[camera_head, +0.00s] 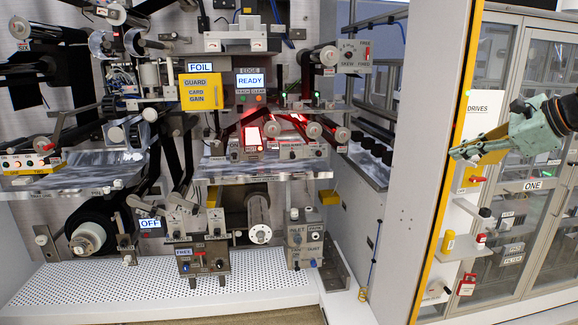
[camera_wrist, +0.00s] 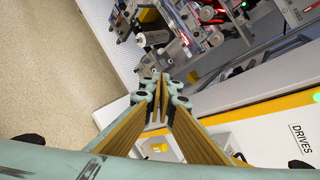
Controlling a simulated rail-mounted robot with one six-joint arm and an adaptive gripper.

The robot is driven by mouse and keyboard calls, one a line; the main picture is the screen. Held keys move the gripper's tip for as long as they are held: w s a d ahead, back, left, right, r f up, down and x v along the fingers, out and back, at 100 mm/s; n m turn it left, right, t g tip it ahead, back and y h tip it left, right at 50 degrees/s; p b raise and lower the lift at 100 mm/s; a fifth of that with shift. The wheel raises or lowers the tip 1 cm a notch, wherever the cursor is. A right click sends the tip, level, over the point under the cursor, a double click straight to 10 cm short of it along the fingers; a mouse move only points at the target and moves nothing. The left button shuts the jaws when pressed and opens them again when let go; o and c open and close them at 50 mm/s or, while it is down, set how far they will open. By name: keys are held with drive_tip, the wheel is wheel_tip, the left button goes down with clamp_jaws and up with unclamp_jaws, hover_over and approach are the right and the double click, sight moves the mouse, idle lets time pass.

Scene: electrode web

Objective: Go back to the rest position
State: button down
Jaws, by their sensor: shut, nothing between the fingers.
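My gripper (camera_head: 466,152) is at the right in the head view, in front of the DRIVES panel (camera_head: 484,105) on the white post. It points left and is empty. In the wrist view my gripper (camera_wrist: 160,82) shows its green and tan fingers with the tips together. No object is between them. The tips appear apart from the machine, with the web machine (camera_wrist: 180,35) beyond them.
The white post with a yellow edge (camera_head: 443,150) stands just left of my gripper. Below are a shelf (camera_head: 470,243) with small parts and a red lock tag (camera_head: 466,285). Glass cabinets (camera_head: 535,220) stand behind. The open floor (camera_wrist: 50,60) lies left in the wrist view.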

drive_tip(key=s+a+f+n+g+h+b, duration=0.1)
drive_tip(key=s+a+f+n+g+b, duration=0.4)
drive_tip(key=s+a, duration=0.65)
drive_tip(key=s+a+f+n, duration=0.3)
drive_tip(key=s+a+n, duration=0.4)
drive_tip(key=s+a, duration=0.5)
drive_tip(key=s+a+f+n+h+b, duration=0.1)
drive_tip(key=s+f+n, duration=0.2)
drive_tip(key=s, duration=0.6)
drive_tip(key=s+a+f+n+h+b, duration=0.2)
drive_tip(key=s+f+n, duration=0.1)
drive_tip(key=s, duration=0.6)
drive_tip(key=s+a+f+n+h+b, duration=0.1)
drive_tip(key=s+n, duration=0.4)
drive_tip(key=s, duration=0.5)
drive_tip(key=shift+a+f+g+h+b, duration=0.35)
drive_tip(key=shift+a+f, duration=0.35)
drive_tip(key=shift+f, duration=0.6)
